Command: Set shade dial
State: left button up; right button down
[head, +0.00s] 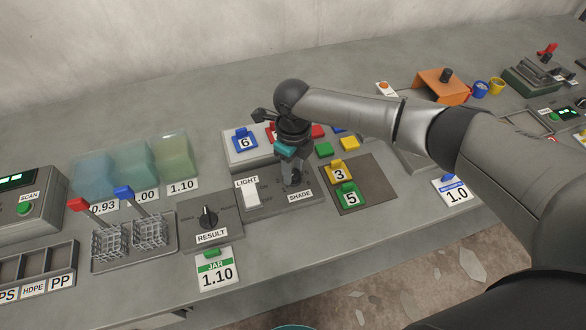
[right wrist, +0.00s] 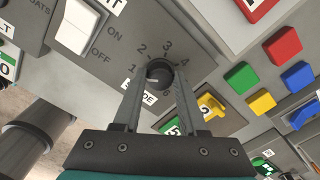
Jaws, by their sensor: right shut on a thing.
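The shade dial (right wrist: 158,72) is a dark round knob on a grey panel, with the numbers 1 to 4 in an arc around its far side. Its label is partly hidden by a finger in the right wrist view. In the head view the dial is mostly hidden by my right gripper (head: 292,182), which points down at the panel above the SHADE label (head: 300,196). In the right wrist view the two fingers of my right gripper (right wrist: 159,80) are shut on the dial, one on each side. I cannot tell which number the dial points to. My left gripper is not in view.
A white LIGHT switch (head: 251,194) sits just left of the dial. The RESULT knob (head: 208,216) is further left. To the right, a dark tray (head: 375,185) holds yellow and green numbered tags. Coloured buttons (head: 324,149) lie behind it.

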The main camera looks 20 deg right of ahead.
aim_at(293, 173)
jog(key=shift+c, duration=2.3)
grip_release()
notch_tip(293, 173, up, 15)
jog(key=p, duration=0.2)
jog(key=shift+r, duration=0.2)
